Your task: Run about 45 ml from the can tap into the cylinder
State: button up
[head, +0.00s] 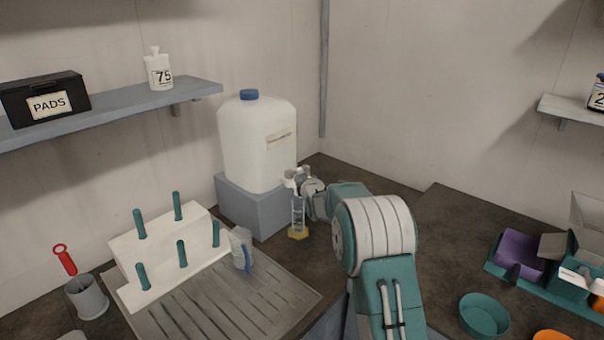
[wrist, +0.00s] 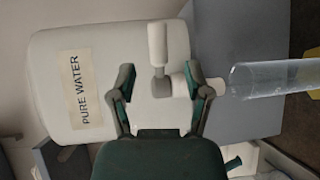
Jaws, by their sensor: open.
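The white water can (head: 258,140) with a blue cap stands on a grey block; its label reads PURE WATER in the wrist view (wrist: 85,45). Its white tap (head: 291,180) sticks out low on the front, and its lever (wrist: 158,42) shows in the wrist view. The clear measuring cylinder (head: 298,214) stands upright on a yellow foot below the tap. In the sideways wrist view the cylinder's mouth (wrist: 236,80) is close to the spout. My gripper (wrist: 160,82) is open, its fingers on either side of the tap. I cannot tell the liquid level.
The grey block (head: 255,208) bears the can. A white peg rack (head: 160,245) and a clear jug (head: 241,249) stand on the ridged drainer (head: 225,300) to the left. A teal bowl (head: 484,314) and a teal tray (head: 500,270) are on the right counter.

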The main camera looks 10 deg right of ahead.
aim_at(297, 171)
jog(key=shift+w+f, duration=0.2)
jog(key=shift+w, duration=1.2)
jog(key=shift+w+f, duration=0.2)
jog(key=shift+w, duration=1.2)
grip_shut()
